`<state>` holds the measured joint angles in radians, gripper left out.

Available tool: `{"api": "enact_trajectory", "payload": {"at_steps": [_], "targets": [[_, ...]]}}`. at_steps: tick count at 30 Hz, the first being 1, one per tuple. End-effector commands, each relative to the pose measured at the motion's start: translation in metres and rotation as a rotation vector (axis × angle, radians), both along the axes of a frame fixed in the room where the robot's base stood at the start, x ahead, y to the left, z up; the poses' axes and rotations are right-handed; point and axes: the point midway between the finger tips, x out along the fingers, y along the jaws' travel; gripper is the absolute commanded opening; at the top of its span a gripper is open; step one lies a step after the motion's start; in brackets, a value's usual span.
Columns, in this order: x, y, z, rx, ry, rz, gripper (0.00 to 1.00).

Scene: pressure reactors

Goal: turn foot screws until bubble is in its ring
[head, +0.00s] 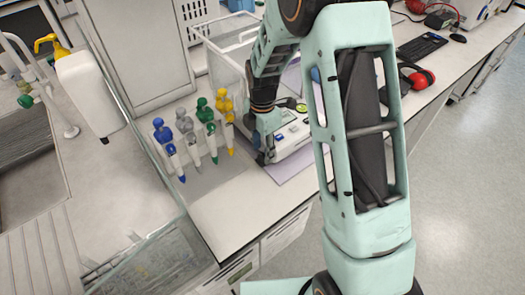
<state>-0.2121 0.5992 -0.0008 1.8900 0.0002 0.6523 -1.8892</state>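A white benchtop device (296,137) with a small blue display or buttons on its front sits on a pale lilac mat (298,164) near the bench's front edge. My gripper (264,158) points down at the device's left front corner, very close to it; I cannot tell whether they touch. The fingers are small and dark here, so their opening is unclear. A small yellow-green round spot (301,107) shows at the device's back right, partly behind my arm; I cannot tell if it is the bubble level. No foot screw can be made out.
Several pipettes with blue, grey, green and yellow tops (207,125) stand left of my gripper. A clear open box (222,52) is behind. Red ear muffs (420,79) and a keyboard (421,48) lie to the right. A soap dispenser (90,92) and sink are at the left.

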Motion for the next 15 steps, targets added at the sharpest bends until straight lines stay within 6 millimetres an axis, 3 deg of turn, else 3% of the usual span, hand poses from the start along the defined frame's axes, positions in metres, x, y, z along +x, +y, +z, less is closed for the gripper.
{"api": "enact_trajectory", "payload": {"at_steps": [6,15], "targets": [[0.0,0.0,-0.016,-0.001,0.001,-0.001,0.39],[0.0,0.0,-0.017,0.0,0.0,-0.001,0.38]]}}
